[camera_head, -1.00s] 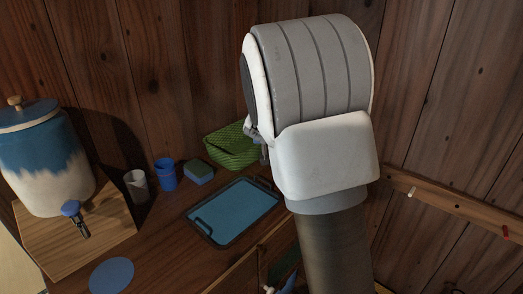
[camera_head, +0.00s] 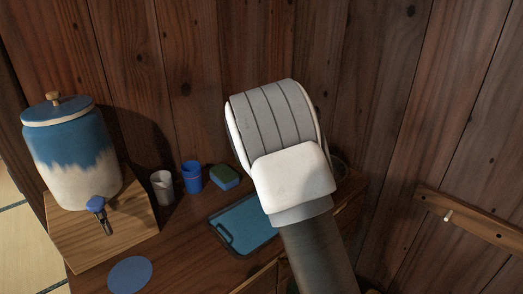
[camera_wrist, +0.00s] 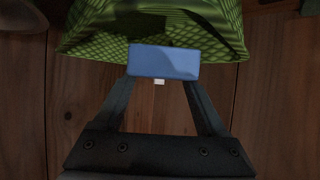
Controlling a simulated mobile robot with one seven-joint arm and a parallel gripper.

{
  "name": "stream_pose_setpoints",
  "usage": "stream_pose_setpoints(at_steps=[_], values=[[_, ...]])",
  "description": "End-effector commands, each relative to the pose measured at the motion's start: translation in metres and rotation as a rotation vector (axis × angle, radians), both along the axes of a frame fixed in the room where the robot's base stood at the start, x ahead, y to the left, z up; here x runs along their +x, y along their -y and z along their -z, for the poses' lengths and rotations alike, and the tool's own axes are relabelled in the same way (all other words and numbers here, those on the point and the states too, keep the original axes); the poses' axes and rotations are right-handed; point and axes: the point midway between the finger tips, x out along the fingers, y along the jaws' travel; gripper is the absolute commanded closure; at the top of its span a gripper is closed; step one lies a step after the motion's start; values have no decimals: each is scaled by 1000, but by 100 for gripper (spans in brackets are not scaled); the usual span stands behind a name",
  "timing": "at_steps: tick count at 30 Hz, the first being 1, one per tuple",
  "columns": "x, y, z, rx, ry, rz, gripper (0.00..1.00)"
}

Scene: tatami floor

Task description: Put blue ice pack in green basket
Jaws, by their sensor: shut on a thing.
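The blue ice pack (camera_wrist: 164,61) is a small flat block between the fingertips of my gripper (camera_wrist: 163,79) in the wrist view. My gripper is shut on it. The green basket (camera_wrist: 98,42), with a woven pattern, lies just beyond the pack at the top of the wrist view, and the pack overlaps its near edge in the picture. I cannot tell whether the pack touches the basket. In the head view my arm hides the gripper, the pack and the basket.
On the wooden counter stand a blue-white dispenser (camera_head: 72,155) on a wooden stand, a pale cup (camera_head: 162,188), a blue cup (camera_head: 192,177), a blue-green sponge (camera_head: 224,177), a blue tray (camera_head: 236,226) and a blue disc (camera_head: 130,274). A wooden wall (camera_head: 190,60) closes the back.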

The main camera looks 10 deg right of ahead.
Motion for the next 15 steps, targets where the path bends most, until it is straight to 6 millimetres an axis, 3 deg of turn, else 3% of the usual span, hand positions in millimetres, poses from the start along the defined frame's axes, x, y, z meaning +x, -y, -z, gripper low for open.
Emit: stream_pose_setpoints(at_steps=[6,15], values=[[4,-5,9,0,2,0,92],[4,-5,45,0,1,1,92]])
